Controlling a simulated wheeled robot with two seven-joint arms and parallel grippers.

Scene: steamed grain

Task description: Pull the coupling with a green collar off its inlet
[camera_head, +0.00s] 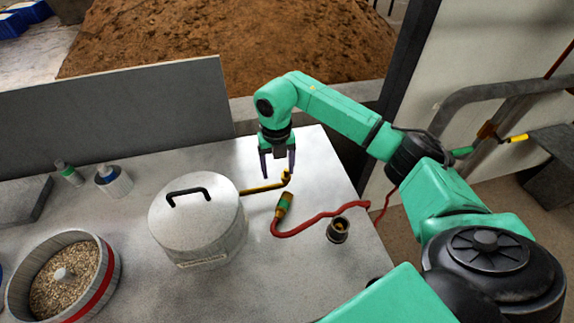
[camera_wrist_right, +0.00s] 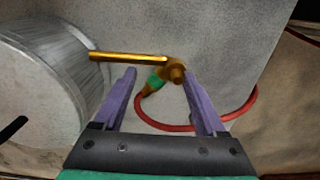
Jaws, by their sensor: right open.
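The brass coupling with a green collar (camera_head: 284,206) is at the end of a red hose, just in front of the bent brass inlet pipe (camera_head: 264,188) beside the lidded metal pot. In the right wrist view the coupling (camera_wrist_right: 153,84) and the pipe's elbow (camera_wrist_right: 176,70) appear close together; I cannot tell whether they are joined. My right gripper (camera_head: 278,168) points down behind the coupling, near the pipe's bent end. Its purple fingers are open, and the right wrist view shows the coupling between the fingertips (camera_wrist_right: 159,78), apart from both. My left gripper is not in view.
The lidded pot (camera_head: 197,231) stands left of the coupling. The red hose (camera_head: 318,218) runs right past a dark brass-rimmed socket (camera_head: 338,230) and over the table edge. A grey panel (camera_head: 115,108) borders the back.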

